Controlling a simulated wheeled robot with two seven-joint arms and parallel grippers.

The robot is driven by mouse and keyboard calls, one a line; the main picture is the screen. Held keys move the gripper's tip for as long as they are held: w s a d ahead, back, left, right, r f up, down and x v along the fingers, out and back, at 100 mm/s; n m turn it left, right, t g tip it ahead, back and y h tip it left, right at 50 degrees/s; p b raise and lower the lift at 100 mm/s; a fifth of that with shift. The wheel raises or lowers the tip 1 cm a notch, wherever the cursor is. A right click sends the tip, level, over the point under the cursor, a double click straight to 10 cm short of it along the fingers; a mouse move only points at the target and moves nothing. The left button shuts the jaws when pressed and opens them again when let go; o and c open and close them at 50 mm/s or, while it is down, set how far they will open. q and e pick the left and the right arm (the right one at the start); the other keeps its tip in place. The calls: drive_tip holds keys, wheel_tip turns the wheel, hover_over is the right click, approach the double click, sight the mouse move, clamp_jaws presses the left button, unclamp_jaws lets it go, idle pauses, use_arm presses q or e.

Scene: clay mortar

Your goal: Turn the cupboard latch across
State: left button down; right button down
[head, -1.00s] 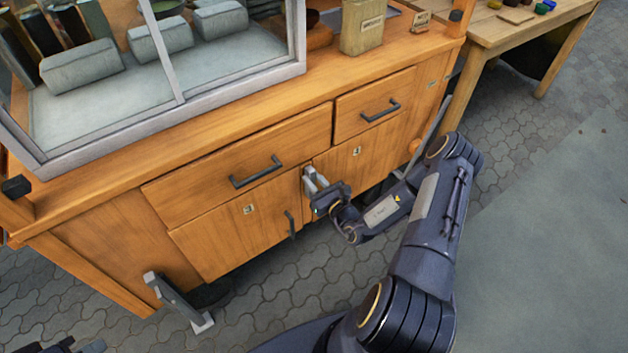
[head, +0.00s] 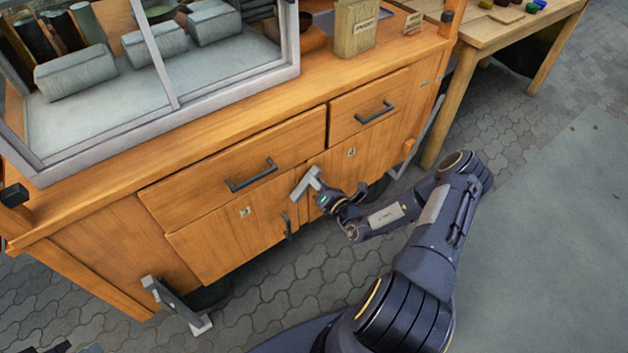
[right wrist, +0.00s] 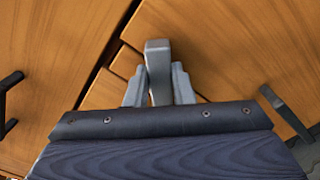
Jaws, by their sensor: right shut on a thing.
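The cupboard latch is a grey bar. In the head view the latch (head: 301,187) slants down to the left at the top of the seam between the two wooden doors, below the drawers. In the right wrist view the latch (right wrist: 158,62) stands between the two grey fingers. My right gripper (head: 314,181) is shut on it, coming from the lower right, and its body hides part of the right door. The left door (head: 230,232) and right door (head: 355,165) look closed. Only a dark bit of my left arm shows at the bottom left corner; its fingers cannot be made out.
Dark handles sit on the left drawer (head: 253,176), the right drawer (head: 374,112) and the left door (head: 286,226). A glass case (head: 170,85) stands on the counter. A wooden table (head: 480,40) is at the upper right. Paved floor is open at the right.

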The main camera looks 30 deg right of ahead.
drive_tip(key=m, duration=0.2)
drive_tip(key=f+m, duration=0.1)
drive_tip(key=m, duration=0.2)
drive_tip(key=d+f+m+b, duration=0.1)
drive_tip(key=m, duration=0.2)
drive_tip(key=shift+f, duration=0.15)
drive_tip(key=shift+m, duration=0.4)
drive_tip(key=c, duration=1.2)
unclamp_jaws()
drive_tip(key=shift+c, duration=0.2)
drive_tip(key=s, duration=0.7)
drive_tip(key=shift+s+d+p, duration=0.25)
drive_tip(key=shift+s+p, duration=0.1)
drive_tip(key=shift+s, duration=0.05)
